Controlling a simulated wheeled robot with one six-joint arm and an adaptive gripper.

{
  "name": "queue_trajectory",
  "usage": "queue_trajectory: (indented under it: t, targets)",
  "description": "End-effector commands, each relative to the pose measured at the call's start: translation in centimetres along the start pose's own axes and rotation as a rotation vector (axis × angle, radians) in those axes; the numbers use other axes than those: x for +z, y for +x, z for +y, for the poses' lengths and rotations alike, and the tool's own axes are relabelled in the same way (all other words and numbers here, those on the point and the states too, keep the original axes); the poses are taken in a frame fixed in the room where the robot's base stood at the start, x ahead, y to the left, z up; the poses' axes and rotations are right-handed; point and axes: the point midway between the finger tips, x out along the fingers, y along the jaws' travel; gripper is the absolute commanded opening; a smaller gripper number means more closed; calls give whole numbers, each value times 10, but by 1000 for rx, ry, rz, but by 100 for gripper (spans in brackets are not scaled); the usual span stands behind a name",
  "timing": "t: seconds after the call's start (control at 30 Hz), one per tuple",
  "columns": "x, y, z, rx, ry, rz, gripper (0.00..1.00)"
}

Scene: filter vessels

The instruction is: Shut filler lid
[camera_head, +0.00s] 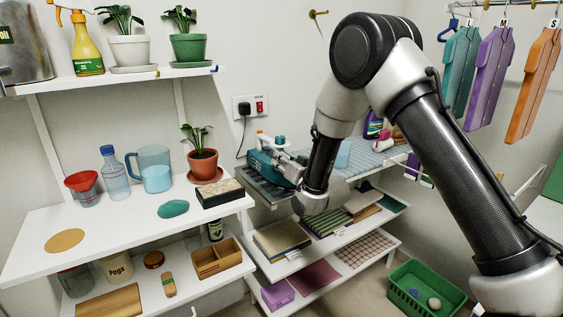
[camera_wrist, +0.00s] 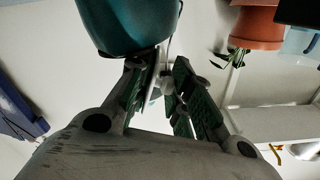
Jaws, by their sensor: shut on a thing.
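A teal iron (camera_head: 261,164) sits on the back work surface, partly covered by my wrist. Its teal body also shows at the top of the wrist view (camera_wrist: 124,24). My gripper (camera_wrist: 165,84) is right beside the body, its green-padded fingers close together around a small pale part (camera_wrist: 164,76). I cannot tell clearly whether this part is the filler lid, or how far open the lid is. In the head view the fingertips are largely hidden by my own wrist.
A blue-checked ironing surface (camera_head: 372,152) lies behind my arm. A green basket (camera_head: 425,290) stands on the floor at right.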

Motion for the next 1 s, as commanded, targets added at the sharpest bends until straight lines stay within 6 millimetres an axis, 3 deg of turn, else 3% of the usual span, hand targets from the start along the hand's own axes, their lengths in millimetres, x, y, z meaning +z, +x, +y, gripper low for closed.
queue_trajectory:
  t: [0.27, 0.3, 0.4, 0.77, 0.87, 1.0]
  targets:
    - [2, 0, -2, -3, 0, -6, 0]
    - [2, 0, -2, -3, 0, -6, 22]
    - [2, 0, -1, -3, 0, -5, 41]
    - [1, -4, 0, 0, -1, -3, 42]
    - [1, -15, 0, 0, -1, -4, 42]
    - [2, -44, 0, 0, -1, -5, 42]
